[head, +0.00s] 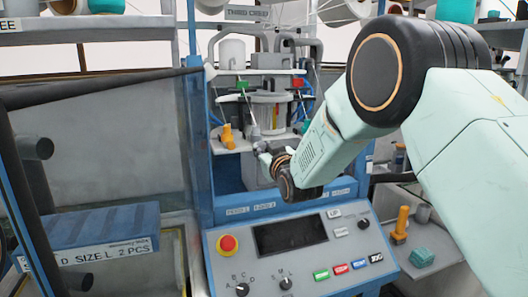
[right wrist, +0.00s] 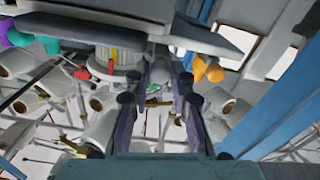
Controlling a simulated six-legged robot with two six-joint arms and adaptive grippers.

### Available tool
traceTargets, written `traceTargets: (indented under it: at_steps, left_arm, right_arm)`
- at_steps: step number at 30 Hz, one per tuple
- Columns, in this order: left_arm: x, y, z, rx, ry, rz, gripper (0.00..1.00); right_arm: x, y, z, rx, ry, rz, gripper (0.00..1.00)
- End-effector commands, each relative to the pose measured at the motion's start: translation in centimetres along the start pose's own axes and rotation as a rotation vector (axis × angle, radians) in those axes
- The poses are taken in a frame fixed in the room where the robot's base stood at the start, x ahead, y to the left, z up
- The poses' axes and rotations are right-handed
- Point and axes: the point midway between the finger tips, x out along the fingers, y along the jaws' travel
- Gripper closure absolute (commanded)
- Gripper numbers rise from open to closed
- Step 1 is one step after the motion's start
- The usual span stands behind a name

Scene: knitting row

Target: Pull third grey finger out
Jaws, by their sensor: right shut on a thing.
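The knitting machine (head: 262,205) stands ahead with a grey deck around a pale ribbed cylinder (head: 268,112). A grey finger (head: 254,132) sticks out at the deck's front, and its grey end also shows between my jaws in the right wrist view (right wrist: 159,56). My right gripper (head: 262,149) reaches in from the right and is shut on this finger. The jaws hide part of it, and I cannot tell how far out it stands. A yellow-orange finger (head: 227,136) is to its left and a teal finger (head: 306,127) to its right. My left gripper is not in view.
Below the gripper is a control panel with a red emergency button (head: 227,243) and a dark screen (head: 290,236). A clear blue-edged door (head: 199,140) stands left. A blue box (head: 100,225) sits lower left.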

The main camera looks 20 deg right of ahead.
Motion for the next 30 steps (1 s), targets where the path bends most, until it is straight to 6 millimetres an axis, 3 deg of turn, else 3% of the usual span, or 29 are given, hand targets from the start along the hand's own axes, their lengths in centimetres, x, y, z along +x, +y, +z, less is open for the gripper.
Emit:
traceTargets:
  at_steps: [8, 9, 16, 26, 30]
  left_arm:
    - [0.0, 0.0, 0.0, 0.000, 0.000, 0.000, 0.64]
    - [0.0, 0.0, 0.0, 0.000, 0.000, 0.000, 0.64]
    - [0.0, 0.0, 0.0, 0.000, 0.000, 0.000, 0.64]
    - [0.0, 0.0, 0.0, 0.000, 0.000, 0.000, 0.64]
    - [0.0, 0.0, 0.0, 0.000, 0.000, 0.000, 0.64]
  right_arm:
    - [0.2, -0.1, 0.4, -0.001, -0.008, -0.003, 1.00]
    - [0.2, -0.1, 0.4, -0.001, -0.008, -0.003, 0.74]
    - [0.3, -0.1, 0.3, -0.001, -0.006, -0.003, 0.54]
    - [0.1, -0.1, 0.2, -0.001, -0.006, -0.003, 0.54]
    - [-1.0, -0.1, 0.2, -0.001, -0.006, -0.003, 0.54]
